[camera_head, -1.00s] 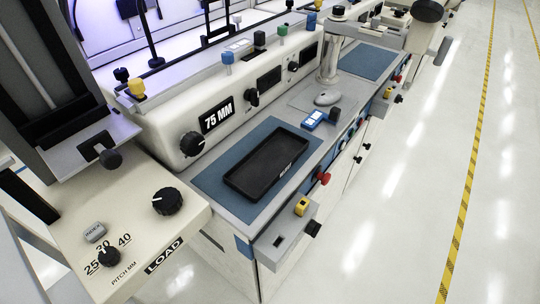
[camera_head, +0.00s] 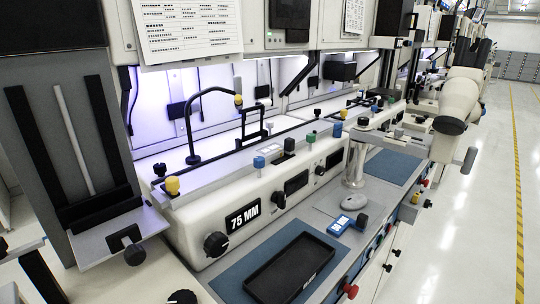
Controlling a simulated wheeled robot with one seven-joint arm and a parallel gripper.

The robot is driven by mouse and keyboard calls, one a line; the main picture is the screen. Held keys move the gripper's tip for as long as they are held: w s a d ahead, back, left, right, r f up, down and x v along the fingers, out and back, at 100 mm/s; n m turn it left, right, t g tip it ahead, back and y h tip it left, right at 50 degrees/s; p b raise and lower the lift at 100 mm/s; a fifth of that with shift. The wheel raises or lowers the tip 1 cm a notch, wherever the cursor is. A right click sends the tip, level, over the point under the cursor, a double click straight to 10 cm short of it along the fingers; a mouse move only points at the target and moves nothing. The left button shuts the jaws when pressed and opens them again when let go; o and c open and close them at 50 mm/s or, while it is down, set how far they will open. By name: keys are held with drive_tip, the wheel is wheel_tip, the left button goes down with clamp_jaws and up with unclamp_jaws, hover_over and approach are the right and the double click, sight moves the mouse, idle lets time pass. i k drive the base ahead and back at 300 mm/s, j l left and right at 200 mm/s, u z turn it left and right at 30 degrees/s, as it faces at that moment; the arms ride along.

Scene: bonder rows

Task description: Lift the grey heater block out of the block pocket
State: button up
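I cannot make out the grey heater block or the block pocket in this view. A long cream bonder unit with a "75 MM" label (camera_head: 243,217) runs from the lower left toward the back right. An empty-looking black tray (camera_head: 291,268) lies on a blue mat (camera_head: 238,271) in front of it. A small rounded grey piece (camera_head: 354,201) sits near the foot of a metal post (camera_head: 356,165); I cannot tell its exact kind. My gripper is not in view.
A white scope-like head (camera_head: 460,98) overhangs the bench at the right. A blue-and-white small box (camera_head: 338,225) lies beyond the tray. A grey upright column (camera_head: 75,150) stands at the left. Open floor (camera_head: 470,220) lies right, with a yellow-black line (camera_head: 519,200).

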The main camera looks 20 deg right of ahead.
sight(289, 147)
drive_tip(key=i+l+u, duration=0.15)
drive_tip(key=i+l, duration=0.25)
drive_tip(key=i+l+u, duration=0.1)
drive_tip(key=i+l, duration=0.3)
drive_tip(key=i+l+u, duration=0.15)
drive_tip(key=i+l, duration=0.2)
drive_tip(key=l, duration=0.25)
